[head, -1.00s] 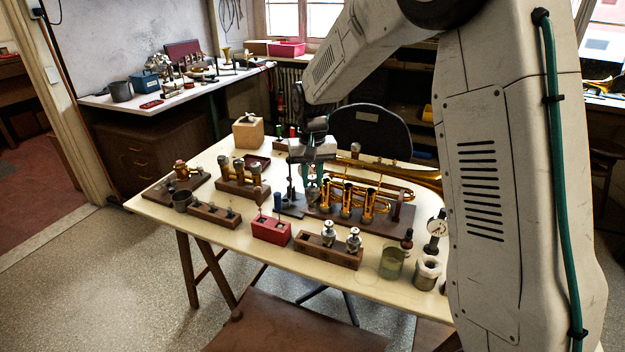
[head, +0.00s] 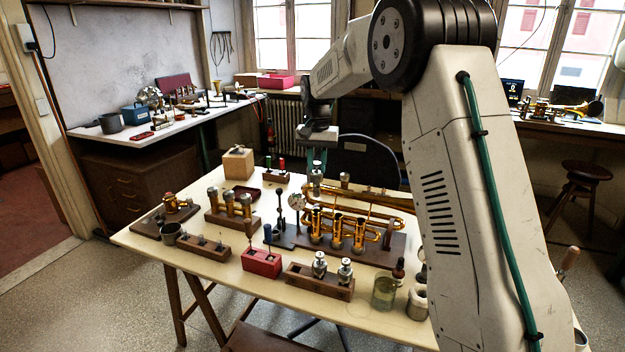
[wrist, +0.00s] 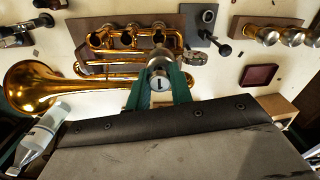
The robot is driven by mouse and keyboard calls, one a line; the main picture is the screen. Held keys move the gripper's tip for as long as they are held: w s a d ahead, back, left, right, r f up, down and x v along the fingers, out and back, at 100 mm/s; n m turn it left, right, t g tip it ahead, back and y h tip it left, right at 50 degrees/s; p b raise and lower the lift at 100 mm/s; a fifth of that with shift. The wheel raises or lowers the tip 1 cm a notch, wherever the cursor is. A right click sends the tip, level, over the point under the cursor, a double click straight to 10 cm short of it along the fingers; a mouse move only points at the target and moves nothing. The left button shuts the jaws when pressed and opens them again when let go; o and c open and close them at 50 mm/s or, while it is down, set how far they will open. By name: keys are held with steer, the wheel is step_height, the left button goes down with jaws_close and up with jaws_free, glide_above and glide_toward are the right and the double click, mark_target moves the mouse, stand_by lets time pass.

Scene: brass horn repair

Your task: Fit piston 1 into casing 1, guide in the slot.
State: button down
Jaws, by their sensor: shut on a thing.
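My gripper (wrist: 160,88) has green fingers shut on a silver round-topped piston (wrist: 160,77), seen end-on in the wrist view. In the head view my gripper (head: 317,163) hangs above the bench with the piston (head: 316,181) below it, apart from the casings. The brass trumpet (head: 375,196) lies on a dark board (head: 396,246). Three brass casings stand in a row; the leftmost in the head view (head: 315,226) is nearest below the piston. I cannot tell casing numbers. The piston's guide and the casing slot cannot be made out.
A dial gauge (head: 296,202) and a dark post stand left of the casings. A wooden rack (head: 229,220) with several pistons, a red block (head: 262,263) and a wooden rack (head: 322,283) with two silver parts stand around. A glass jar (head: 384,293) is at front right.

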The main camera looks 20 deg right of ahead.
mark_target(317, 195)
steer(key=shift+s+f, duration=0.15)
steer(key=shift+f, duration=1.8)
steer(key=shift+f, duration=0.2)
steer(key=shift+f, duration=3.05)
steer(key=shift+f, duration=0.1)
steer(key=c, duration=1.2)
jaws_free()
steer(key=shift+o, duration=0.2)
